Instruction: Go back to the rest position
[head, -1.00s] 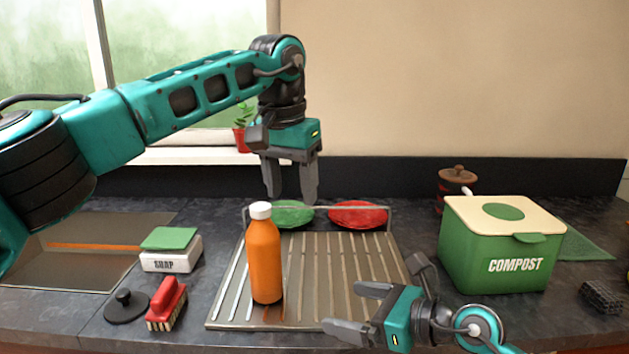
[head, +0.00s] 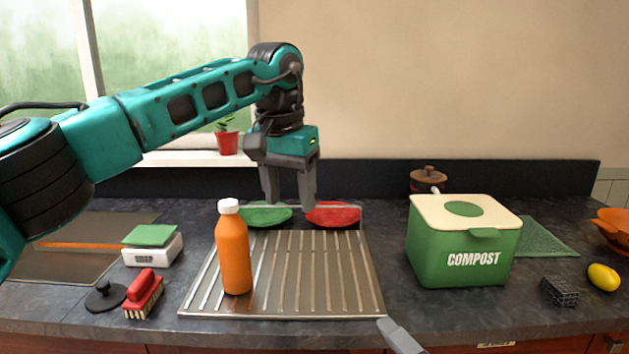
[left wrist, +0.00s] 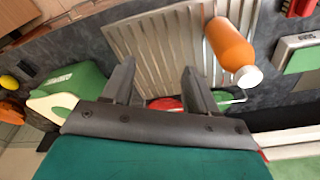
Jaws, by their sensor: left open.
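My left gripper (head: 289,203) is open and empty, pointing down in front of the green plate and red plate at the back of the drying rack. It also shows in the left wrist view (left wrist: 158,66), its two fingers apart with nothing between them. My right gripper (head: 400,338) shows only as a grey finger at the bottom edge; the remainder is out of the picture. An orange bottle (head: 234,255) with a white cap stands upright on the left of the metal drying rack (head: 340,290), apart from both grippers.
A green compost bin (head: 435,250) stands right of the rack. A soap box (head: 158,250), red brush (head: 145,290) and black stopper (head: 105,297) lie left. A lemon (head: 604,277) and orange bowl (head: 612,228) are far right. A potted plant (head: 227,142) stands on the windowsill.

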